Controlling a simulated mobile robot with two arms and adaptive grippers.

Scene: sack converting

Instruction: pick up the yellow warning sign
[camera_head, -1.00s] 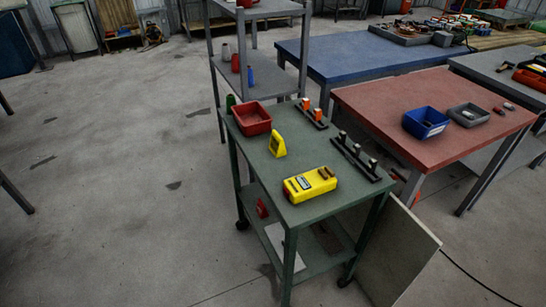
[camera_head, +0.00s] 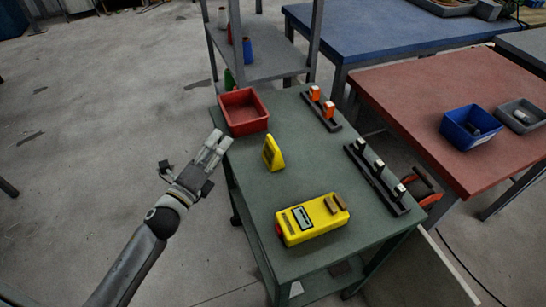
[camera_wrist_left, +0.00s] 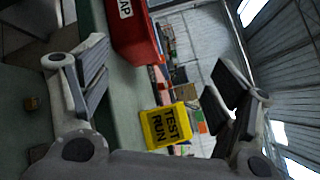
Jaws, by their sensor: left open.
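The yellow warning sign (camera_head: 273,153) stands upright on the green cart (camera_head: 300,174), behind the yellow device. In the left wrist view the sign (camera_wrist_left: 168,125) shows black "TEST RUN" lettering, between my open fingers in the picture but apart from them. My left gripper (camera_head: 222,143) is open and empty at the cart's left edge, left of the sign. Its two fingers show at the sides of the left wrist view (camera_wrist_left: 165,85). My right gripper is not in view.
A red bin (camera_head: 243,111) sits behind the sign, near the gripper. A yellow device (camera_head: 311,219) lies in front. Black racks with orange (camera_head: 321,109) and white-topped (camera_head: 376,178) parts stand to the right. A red table (camera_head: 440,110) with a blue bin (camera_head: 470,128) is beyond.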

